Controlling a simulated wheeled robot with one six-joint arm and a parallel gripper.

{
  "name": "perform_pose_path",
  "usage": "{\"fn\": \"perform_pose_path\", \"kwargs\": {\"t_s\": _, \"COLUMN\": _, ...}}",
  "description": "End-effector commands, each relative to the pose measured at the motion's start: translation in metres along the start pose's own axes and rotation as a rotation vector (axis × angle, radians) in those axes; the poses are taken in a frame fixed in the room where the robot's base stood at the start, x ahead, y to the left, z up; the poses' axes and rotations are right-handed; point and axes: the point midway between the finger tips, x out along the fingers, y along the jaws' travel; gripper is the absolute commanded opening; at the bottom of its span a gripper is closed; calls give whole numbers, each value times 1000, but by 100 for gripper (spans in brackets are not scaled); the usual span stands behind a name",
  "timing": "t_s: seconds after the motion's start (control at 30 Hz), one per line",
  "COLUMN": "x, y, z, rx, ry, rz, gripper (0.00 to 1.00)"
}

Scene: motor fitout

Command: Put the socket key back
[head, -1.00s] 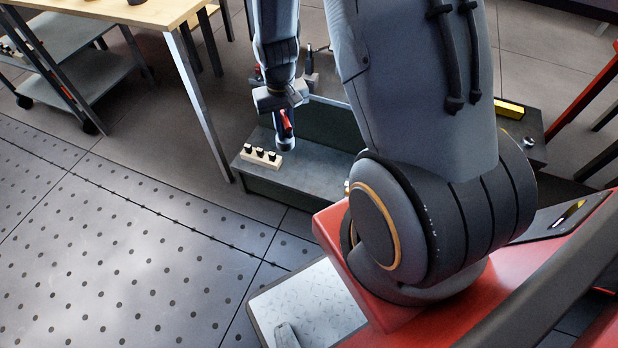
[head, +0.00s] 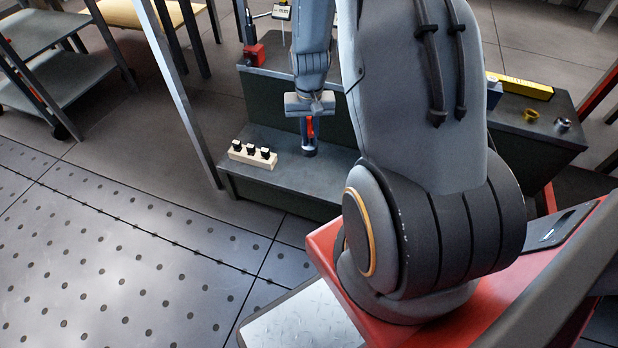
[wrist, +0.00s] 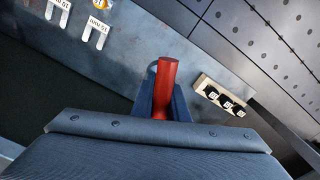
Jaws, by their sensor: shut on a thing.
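My gripper (head: 308,122) points down over the lower step of a dark workbench and is shut on a red-handled tool, which looks like the socket key (head: 310,127). In the wrist view the key's red round handle (wrist: 166,85) stands between the two fingers of my gripper (wrist: 163,100). The key's lower end is near the step (head: 270,177); I cannot tell if it touches. A pale wooden block (head: 250,158) with black knob-like pieces lies on the step to the left of the gripper, apart from it. It also shows in the wrist view (wrist: 207,87).
A red vise-like item (head: 254,54) stands on the bench's upper level behind. A yellow bar (head: 522,86) and a small yellow ring (head: 531,114) lie on the bench at right. A metal table leg (head: 172,85) stands left of the step.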

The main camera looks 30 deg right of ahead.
Motion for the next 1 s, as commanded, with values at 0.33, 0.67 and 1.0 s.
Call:
{"fn": "perform_pose_path", "kwargs": {"t_s": 0.33, "x": 30, "y": 6, "z": -5, "rx": 23, "ry": -2, "rz": 0, "gripper": 0}}
{"fn": "perform_pose_path", "kwargs": {"t_s": 0.67, "x": 77, "y": 5, "z": -5, "rx": 22, "ry": 0, "rz": 0, "gripper": 0}}
{"fn": "perform_pose_path", "kwargs": {"t_s": 1.0, "x": 113, "y": 5, "z": -5, "rx": 22, "ry": 0, "rz": 0, "gripper": 0}}
